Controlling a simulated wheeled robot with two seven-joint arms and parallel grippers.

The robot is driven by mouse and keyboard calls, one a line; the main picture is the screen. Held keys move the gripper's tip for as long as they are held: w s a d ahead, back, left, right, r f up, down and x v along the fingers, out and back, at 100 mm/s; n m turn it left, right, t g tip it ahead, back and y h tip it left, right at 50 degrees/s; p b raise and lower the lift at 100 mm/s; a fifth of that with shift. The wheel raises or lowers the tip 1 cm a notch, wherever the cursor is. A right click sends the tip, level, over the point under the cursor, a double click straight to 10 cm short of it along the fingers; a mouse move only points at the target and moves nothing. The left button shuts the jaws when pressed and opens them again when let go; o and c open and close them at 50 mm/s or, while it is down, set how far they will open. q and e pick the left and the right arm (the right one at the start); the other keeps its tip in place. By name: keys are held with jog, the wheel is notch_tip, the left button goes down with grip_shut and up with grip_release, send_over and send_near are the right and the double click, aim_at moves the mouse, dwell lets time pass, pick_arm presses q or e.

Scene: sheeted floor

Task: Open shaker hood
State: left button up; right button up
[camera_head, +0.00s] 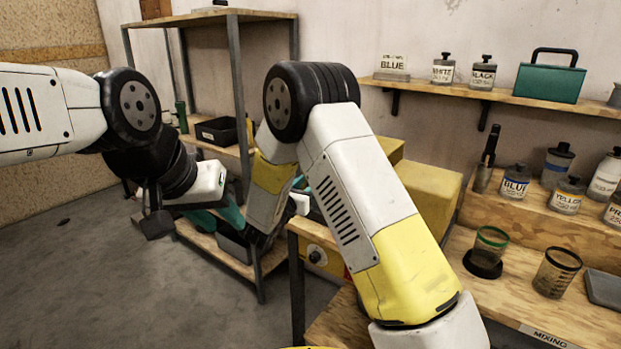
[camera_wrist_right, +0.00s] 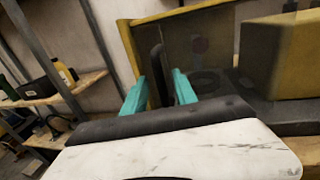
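The shaker is a yellow machine (camera_head: 425,190) beside the bench, partly hidden behind my right arm. In the right wrist view its hood (camera_wrist_right: 205,45) shows as a yellow-edged dark panel, with a dark upright bar (camera_wrist_right: 158,75) in front. My right gripper (camera_wrist_right: 159,92) has its teal fingers apart, one on each side of the bar as seen here; I cannot tell whether they touch it. In the head view the right gripper is mostly hidden behind my forearm. My left gripper (camera_head: 217,216) hangs left of the shaker, before the shelf; its finger gap is unclear.
A metal-framed shelf rack (camera_head: 240,100) stands behind my left gripper, with a black bin (camera_head: 218,131) on it. At right, the wooden bench (camera_head: 515,300) holds cups and bottles. A wall shelf (camera_head: 490,94) carries bottles and a green case (camera_head: 549,82).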

jog(key=shift+w+d, duration=0.3)
jog(key=shift+w, duration=0.35)
grip_shut()
dwell(1.0)
